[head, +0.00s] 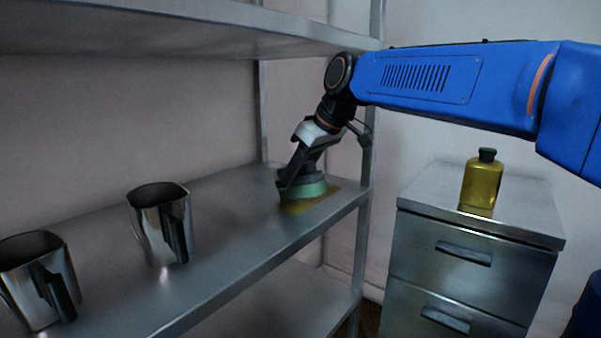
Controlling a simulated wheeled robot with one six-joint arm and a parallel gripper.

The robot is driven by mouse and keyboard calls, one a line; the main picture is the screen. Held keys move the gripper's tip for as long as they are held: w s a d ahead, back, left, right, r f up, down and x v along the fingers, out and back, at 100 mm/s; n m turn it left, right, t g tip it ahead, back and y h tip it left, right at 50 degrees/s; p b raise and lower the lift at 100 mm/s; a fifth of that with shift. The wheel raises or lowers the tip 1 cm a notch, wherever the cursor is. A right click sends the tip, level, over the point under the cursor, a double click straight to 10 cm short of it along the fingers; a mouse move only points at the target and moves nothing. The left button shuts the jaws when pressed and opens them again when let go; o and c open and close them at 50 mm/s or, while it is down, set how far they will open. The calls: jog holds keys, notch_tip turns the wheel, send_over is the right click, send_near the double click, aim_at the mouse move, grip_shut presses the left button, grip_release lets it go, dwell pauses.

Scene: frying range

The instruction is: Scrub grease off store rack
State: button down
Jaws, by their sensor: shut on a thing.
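The metal store rack (225,225) stands at the left, with its middle shelf in full view. A yellow-brown grease patch (325,201) lies near the right end of that shelf. My gripper (297,172) points down over the patch and is shut on a scrubber (304,190) with a dark top and a green pad. The pad appears to rest on the grease and hides part of it. Exact contact under the pad is hidden.
Two shiny metal pitchers (160,225) (38,280) stand on the shelf to the left. An upper shelf (180,28) hangs above, and a corner post (367,200) stands close right of the gripper. A yellow bottle (481,185) stands on a grey drawer cabinet (425,190) at right.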

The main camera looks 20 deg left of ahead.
jog(key=shift+s+a+r, duration=0.1)
jog(key=shift+s+a, duration=0.25)
jog(key=shift+s, duration=0.55)
jog(key=shift+s+a, duration=0.4)
jog(key=shift+s, duration=0.5)
jog(key=shift+s+a+r, duration=0.1)
jog(key=shift+s+a, duration=0.25)
jog(key=shift+s, duration=0.55)
